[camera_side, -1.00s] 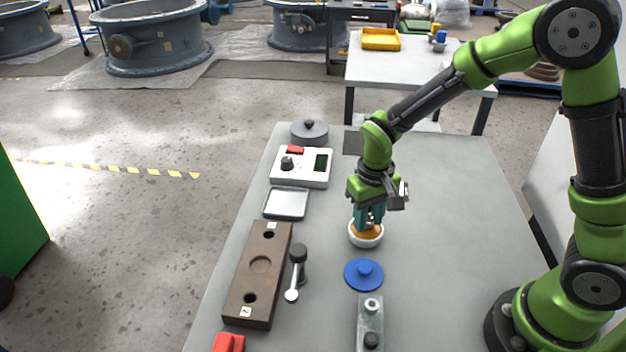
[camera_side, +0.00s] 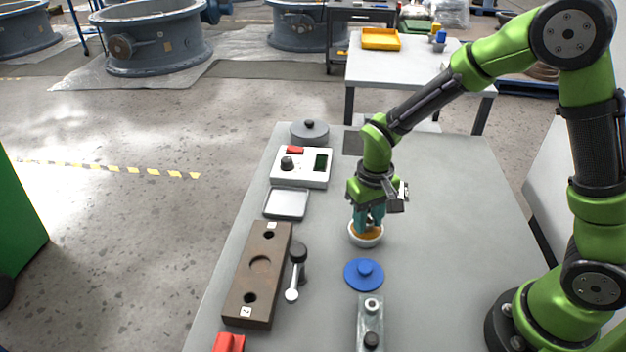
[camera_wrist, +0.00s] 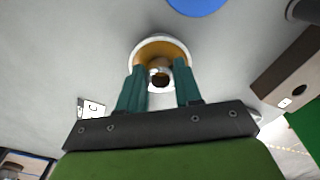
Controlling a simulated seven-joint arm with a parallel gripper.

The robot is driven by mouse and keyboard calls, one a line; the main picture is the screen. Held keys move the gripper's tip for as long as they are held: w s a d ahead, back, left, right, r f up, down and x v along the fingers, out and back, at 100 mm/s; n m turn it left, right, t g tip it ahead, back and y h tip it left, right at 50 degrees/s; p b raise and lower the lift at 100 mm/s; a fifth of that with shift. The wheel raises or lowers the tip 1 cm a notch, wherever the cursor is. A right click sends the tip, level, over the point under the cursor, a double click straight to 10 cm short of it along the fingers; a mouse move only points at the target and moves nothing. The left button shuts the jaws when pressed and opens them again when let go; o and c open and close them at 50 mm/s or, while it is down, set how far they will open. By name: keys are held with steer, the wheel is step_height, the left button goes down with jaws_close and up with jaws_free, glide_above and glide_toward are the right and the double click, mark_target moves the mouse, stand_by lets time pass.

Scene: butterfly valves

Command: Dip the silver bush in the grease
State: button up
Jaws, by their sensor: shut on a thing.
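A small white bowl (camera_side: 366,243) of orange-brown grease (camera_side: 376,234) stands on the grey table. My gripper (camera_side: 368,227), with teal fingers, points down into the bowl. In the wrist view, my gripper (camera_wrist: 160,72) is shut on the silver bush (camera_wrist: 160,98), a small ring with a dark hole. The fingers stand on either side of it, over the bowl (camera_wrist: 148,43) and the grease (camera_wrist: 178,52). In the side view the fingers hide the bush, and I cannot tell how deep it sits in the grease.
A blue lid (camera_side: 364,274) lies just in front of the bowl. A grey block (camera_side: 370,322) with a silver ring and a black part is nearer. Right is clear.

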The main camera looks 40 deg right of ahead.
steer(key=shift+f, duration=0.3)
stand_by(0.9)
step_height(320, 180, up, 7)
stand_by(0.8)
steer(key=shift+d+r, duration=0.1)
steer(key=shift+r, duration=0.05)
